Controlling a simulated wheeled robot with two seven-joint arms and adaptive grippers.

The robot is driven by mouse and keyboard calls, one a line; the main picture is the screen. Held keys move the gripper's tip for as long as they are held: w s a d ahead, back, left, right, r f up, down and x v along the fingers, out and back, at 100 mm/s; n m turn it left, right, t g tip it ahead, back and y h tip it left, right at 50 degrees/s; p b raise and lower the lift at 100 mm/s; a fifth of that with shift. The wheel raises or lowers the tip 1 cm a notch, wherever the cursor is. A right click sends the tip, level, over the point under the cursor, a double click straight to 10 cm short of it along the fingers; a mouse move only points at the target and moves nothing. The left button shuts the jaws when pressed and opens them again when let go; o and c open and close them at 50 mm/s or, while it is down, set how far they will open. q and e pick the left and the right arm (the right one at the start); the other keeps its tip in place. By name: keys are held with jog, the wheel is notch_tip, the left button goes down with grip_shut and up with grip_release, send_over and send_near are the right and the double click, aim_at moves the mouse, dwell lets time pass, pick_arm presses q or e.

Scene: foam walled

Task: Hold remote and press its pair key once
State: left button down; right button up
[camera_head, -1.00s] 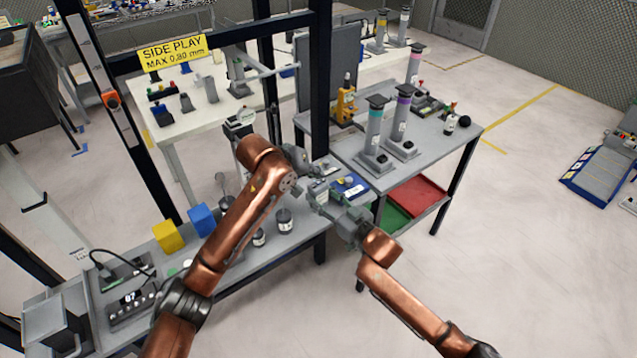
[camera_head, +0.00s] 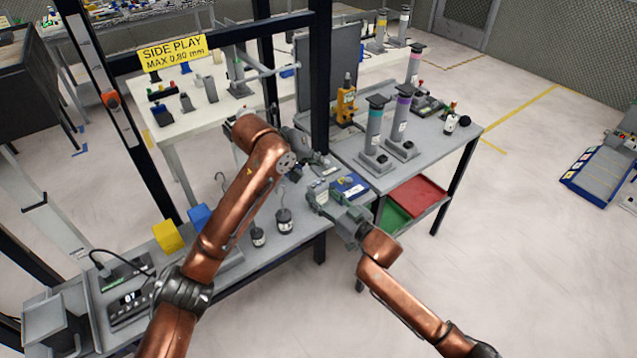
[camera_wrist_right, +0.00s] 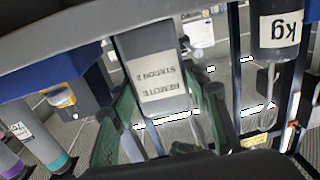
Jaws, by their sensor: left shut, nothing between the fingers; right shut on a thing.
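The remote (camera_wrist_right: 155,75) is a grey block with a white label reading "REMOTE STATION 2", upside down in the right wrist view. My right gripper (camera_wrist_right: 160,125) is shut on it, with a dark green finger on each side. In the head view my right gripper (camera_head: 318,198) is above the bench edge, and the remote is hard to make out there. My left gripper (camera_head: 322,164) is shut and empty, a little above and apart from the right one in the picture. The pair key cannot be made out in either view.
Hooked weights (camera_head: 284,222) stand on the near bench beside yellow (camera_head: 168,236) and blue blocks. A blue-topped box (camera_head: 350,186) lies close to the right gripper. Columns with coloured bands (camera_head: 375,130) stand on the right table. A dark frame post (camera_head: 320,80) rises behind the grippers.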

jog(key=o, duration=1.3)
